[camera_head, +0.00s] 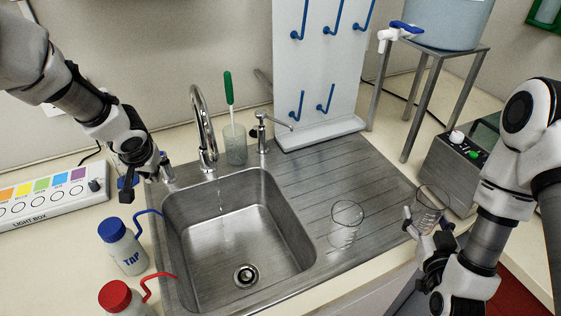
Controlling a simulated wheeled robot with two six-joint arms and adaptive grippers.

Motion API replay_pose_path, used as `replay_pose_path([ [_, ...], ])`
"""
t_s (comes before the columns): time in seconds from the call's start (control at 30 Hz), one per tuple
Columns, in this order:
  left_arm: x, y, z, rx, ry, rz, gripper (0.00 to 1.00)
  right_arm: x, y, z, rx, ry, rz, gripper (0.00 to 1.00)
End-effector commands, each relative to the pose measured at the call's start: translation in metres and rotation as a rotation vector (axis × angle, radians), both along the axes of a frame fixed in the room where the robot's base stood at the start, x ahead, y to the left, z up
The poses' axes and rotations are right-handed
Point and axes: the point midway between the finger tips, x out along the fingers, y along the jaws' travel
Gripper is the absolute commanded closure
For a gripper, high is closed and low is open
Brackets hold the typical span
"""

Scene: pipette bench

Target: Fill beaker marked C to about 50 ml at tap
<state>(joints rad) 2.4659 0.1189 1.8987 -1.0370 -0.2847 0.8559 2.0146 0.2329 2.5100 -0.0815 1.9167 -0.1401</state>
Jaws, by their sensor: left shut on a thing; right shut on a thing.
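The tap (206,150) is a curved chrome spout over the steel sink (205,235), and a thin trickle of water falls from it into the sink. My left gripper (137,178) is shut on what looks like the tap lever (166,170), left of the spout; the contact is partly hidden. My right gripper (427,230) is shut on a clear glass beaker (430,205) with printed markings, held right of the draining board and away from the spout. A second clear beaker (345,222) stands on the draining board. I cannot read a letter C on either beaker, nor any water level.
A blue-capped TAP bottle (122,248) and a red-capped bottle (122,297) stand left of the sink. A green-handled brush stands in a cup (235,148) behind it. A soap dispenser (262,135), peg board (315,70) and grey device (455,165) stand farther back.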

Motion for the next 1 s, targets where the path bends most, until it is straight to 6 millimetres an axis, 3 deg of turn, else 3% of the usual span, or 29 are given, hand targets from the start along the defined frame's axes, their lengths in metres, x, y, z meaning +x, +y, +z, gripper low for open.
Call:
replay_pose_path([
  [0.4, 0.001, 0.019, 0.002, 0.0, -0.001, -0.198, 1.0, 0.0, 0.0, -0.005, 0.0, 0.0, 0.0, 0.66],
  [0.87, 0.002, 0.02, 0.002, 0.001, -0.003, -0.219, 1.0, 0.0, 0.0, -0.005, 0.0, 0.0, 0.0, 0.66],
  [0.9, 0.002, 0.02, 0.002, 0.001, -0.003, -0.219, 0.82, 0.0, 0.0, -0.005, 0.0, 0.0, 0.0, 0.66],
  [0.97, 0.002, 0.02, 0.002, 0.001, -0.003, -0.219, 0.61, 0.0, 0.0, -0.005, 0.0, 0.0, 0.0, 0.66],
  [1.0, 0.002, 0.02, 0.002, 0.001, -0.002, -0.219, 0.6, 0.0, 0.0, -0.005, 0.0, 0.0, 0.0, 0.66],
])
